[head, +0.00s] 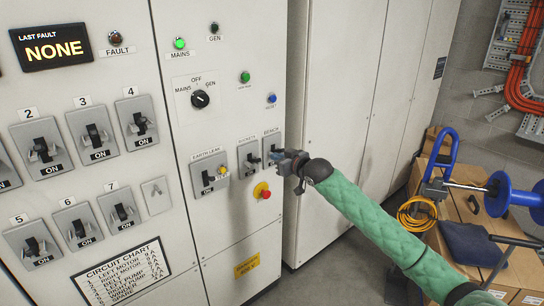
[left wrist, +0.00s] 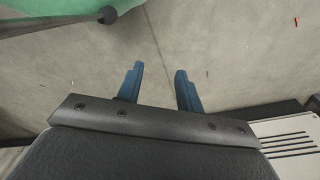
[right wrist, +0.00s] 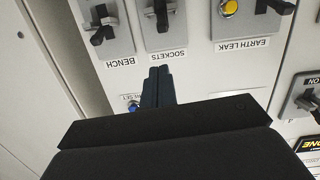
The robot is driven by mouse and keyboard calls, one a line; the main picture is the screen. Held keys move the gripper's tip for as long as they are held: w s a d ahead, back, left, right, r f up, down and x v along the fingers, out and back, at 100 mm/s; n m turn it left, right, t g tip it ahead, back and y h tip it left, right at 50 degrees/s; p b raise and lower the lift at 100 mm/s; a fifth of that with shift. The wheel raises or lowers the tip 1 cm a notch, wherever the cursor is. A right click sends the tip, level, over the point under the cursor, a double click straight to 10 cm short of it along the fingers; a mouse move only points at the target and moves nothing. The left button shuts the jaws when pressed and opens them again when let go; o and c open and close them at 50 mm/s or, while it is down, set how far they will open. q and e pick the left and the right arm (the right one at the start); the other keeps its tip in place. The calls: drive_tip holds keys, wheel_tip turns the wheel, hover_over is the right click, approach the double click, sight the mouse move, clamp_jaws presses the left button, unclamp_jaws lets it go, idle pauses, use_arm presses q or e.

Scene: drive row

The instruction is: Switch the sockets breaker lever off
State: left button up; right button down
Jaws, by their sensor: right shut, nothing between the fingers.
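The sockets breaker (head: 249,161) is a grey plate with a black lever, between the earth leak breaker (head: 210,172) and the bench breaker (head: 271,150). In the right wrist view the sockets lever (right wrist: 162,18) shows at the top, above its label. My right gripper (head: 277,157) is shut and empty, close in front of the panel by the bench breaker, which it partly covers. In the right wrist view its fingertips (right wrist: 158,72) are near the SOCKETS label and appear apart from the lever. My left gripper (left wrist: 158,75) is open and empty over floor; the head view does not show it.
A red button on a yellow base (head: 262,191) sits below the sockets breaker. The rotary selector (head: 200,99) is above it. Several numbered breakers fill the left panel. Boxes and a blue reel (head: 512,194) stand at the right.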

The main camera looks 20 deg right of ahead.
sight(254, 160)
use_arm(q)
drive_tip(key=shift+w+d+r+t, duration=0.1)
drive_tip(key=shift+w+t, duration=0.3)
drive_tip(key=shift+w, duration=0.2)
use_arm(e)
drive_tip(key=shift+a+r+t+y, duration=0.15)
drive_tip(key=shift+a+r+y, duration=0.05)
drive_tip(key=shift+r, duration=0.25)
drive_tip(key=shift+a+r+t+y, duration=0.15)
drive_tip(key=shift+r+y, duration=0.05)
drive_tip(key=shift+r, duration=0.2)
